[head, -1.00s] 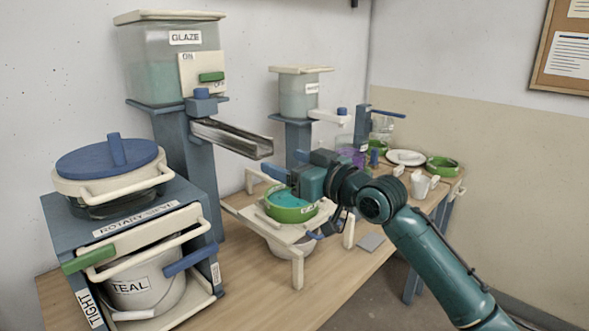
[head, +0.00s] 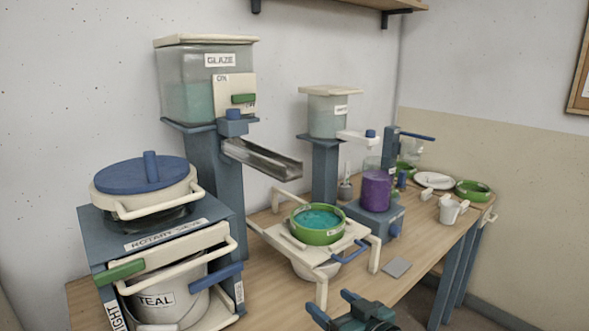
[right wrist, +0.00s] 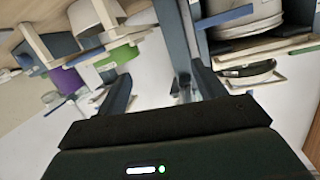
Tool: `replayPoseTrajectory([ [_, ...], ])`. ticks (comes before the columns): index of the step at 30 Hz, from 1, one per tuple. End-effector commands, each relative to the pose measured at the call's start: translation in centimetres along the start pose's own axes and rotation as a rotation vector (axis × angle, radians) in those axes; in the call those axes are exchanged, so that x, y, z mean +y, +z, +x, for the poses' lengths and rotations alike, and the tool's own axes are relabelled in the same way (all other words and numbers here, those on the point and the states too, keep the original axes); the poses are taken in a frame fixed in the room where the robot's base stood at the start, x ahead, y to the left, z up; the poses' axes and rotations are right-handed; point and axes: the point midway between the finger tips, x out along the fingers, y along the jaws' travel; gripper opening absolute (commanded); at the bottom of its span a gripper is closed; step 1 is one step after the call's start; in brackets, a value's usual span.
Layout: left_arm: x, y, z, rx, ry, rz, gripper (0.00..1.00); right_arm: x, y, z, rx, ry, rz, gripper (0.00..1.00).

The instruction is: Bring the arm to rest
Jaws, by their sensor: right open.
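My right gripper (head: 335,309) is at the bottom edge of the head view, in front of the table edge. Its two blue-tipped fingers are apart, with nothing between them. In the right wrist view the gripper (right wrist: 165,90) also shows open and empty, with the tilted scene beyond it. A green sieve (head: 318,236) holding teal glaze sits on a cream stand (head: 350,238), apart from my gripper. Most of my right arm is out of the head view. My left gripper is not in view.
The rotary sieve cabinet (head: 222,210) with a TEAL bucket (head: 165,300) stands at left. A glaze tank (head: 190,85) with a metal chute (head: 262,158) rises behind. A purple container (head: 376,190), a white plate (head: 434,181) and a white mug (head: 449,212) stand at right. A grey tile (head: 397,268) lies near the front edge.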

Motion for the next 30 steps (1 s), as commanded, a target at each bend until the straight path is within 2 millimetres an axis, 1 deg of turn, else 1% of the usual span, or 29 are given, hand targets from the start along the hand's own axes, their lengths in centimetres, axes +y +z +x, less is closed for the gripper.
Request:
replayPoseTrajectory([
  [1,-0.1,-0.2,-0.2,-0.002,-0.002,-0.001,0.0,-0.4,3.4,-1.6,-0.041,0.027,0.022,0.69],
  [2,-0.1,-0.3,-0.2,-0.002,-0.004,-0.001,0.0,-0.5,5.0,-2.4,-0.06,0.044,0.028,0.69],
  [3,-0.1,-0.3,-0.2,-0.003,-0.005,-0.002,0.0,-0.8,7.2,-3.7,-0.088,0.066,0.035,0.69],
  [5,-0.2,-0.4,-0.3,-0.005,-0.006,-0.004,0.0,-1.2,10.3,-5.8,-0.131,0.101,0.043,0.69],
  [6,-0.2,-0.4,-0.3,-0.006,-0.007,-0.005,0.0,-1.5,12.3,-7.4,-0.162,0.123,0.047,0.69],
  [8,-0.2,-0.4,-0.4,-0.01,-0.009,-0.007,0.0,-2.0,14.9,-9.8,-0.206,0.155,0.048,0.69],
  [9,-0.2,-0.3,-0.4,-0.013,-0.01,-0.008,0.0,-2.4,16.6,-11.3,-0.237,0.175,0.047,0.69],
  [12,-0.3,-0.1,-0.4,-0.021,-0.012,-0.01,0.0,-3.2,19.6,-14.9,-0.303,0.214,0.041,0.69],
  [15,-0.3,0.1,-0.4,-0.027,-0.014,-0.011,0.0,-3.8,21.5,-17.5,-0.351,0.241,0.032,0.69],
  [18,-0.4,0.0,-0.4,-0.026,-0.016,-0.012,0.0,-4.1,22.5,-18.9,-0.377,0.254,0.025,0.69],
  [21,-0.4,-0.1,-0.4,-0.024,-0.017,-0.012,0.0,-4.2,22.8,-19.4,-0.386,0.259,0.022,0.69],
  [30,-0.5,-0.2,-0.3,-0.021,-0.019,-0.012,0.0,-4.2,22.9,-19.4,-0.386,0.258,0.023,0.69],
])
